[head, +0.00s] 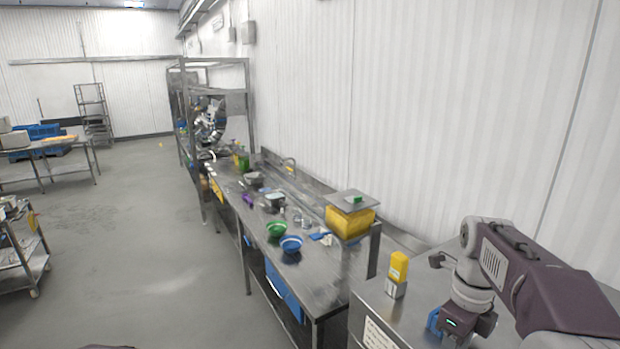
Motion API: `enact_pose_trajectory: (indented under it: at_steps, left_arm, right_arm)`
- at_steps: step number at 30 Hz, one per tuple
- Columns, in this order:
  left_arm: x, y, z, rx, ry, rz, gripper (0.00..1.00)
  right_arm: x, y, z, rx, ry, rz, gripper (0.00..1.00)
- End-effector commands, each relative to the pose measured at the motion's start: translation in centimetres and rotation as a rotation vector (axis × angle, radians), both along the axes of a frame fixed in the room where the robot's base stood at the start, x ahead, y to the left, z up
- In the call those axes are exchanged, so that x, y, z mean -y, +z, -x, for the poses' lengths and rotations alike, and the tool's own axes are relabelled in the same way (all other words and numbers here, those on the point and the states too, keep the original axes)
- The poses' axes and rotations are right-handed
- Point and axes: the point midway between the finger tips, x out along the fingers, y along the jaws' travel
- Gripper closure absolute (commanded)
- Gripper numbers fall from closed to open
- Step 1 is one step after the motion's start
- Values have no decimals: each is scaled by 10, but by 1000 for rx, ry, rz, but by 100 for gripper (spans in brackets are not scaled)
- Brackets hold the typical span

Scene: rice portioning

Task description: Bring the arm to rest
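My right arm comes in from the right and bends down over the steel counter (410,310) in the near right corner. Its gripper (452,328) points down at the bottom edge of the view, a dark body with a small green light. Its fingers are not clearly visible, so I cannot tell whether they are open or shut. A small blue thing (433,318) shows right beside the gripper; I cannot tell whether it is held or touching. My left gripper is not in view.
A yellow-topped dispenser (398,267) stands left of the gripper. A yellow container (350,221) sits further back. Green (276,229) and blue (291,244) bowls stand on the long steel table (318,292). A white wall (450,110) runs behind. Open floor (150,260) lies left.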

Motion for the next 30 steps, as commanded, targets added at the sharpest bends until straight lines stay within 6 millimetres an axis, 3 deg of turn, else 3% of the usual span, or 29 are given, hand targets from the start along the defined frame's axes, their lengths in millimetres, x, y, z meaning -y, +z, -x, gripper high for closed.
enact_pose_trajectory:
  at_steps: [1, 5, 8, 12, 15, 19, 22, 25, 30]
  left_arm:
    - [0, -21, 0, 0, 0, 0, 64]
    - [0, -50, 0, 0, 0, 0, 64]
    - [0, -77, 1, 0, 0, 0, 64]
    - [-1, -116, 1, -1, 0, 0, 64]
    - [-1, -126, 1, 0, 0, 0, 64]
    - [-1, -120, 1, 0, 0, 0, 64]
    - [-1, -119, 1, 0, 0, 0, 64]
    - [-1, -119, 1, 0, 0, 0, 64]
    - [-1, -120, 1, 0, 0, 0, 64]
  right_arm:
    - [-9, -27, 5, -16, 27, -5, 57]
    - [-33, -79, 19, -45, 170, -21, 57]
    - [-52, -132, 35, -55, 395, -41, 57]
    - [-79, -219, 66, -37, 944, -81, 57]
    - [-88, -261, 88, 0, 1399, -99, 57]
    - [-89, -281, 101, 56, 1911, -77, 57]
    - [-89, -288, 94, 94, 2207, -19, 57]
    - [-89, -287, 80, 116, 2393, 44, 57]
    - [-89, -287, 78, 113, 2491, 57, 57]
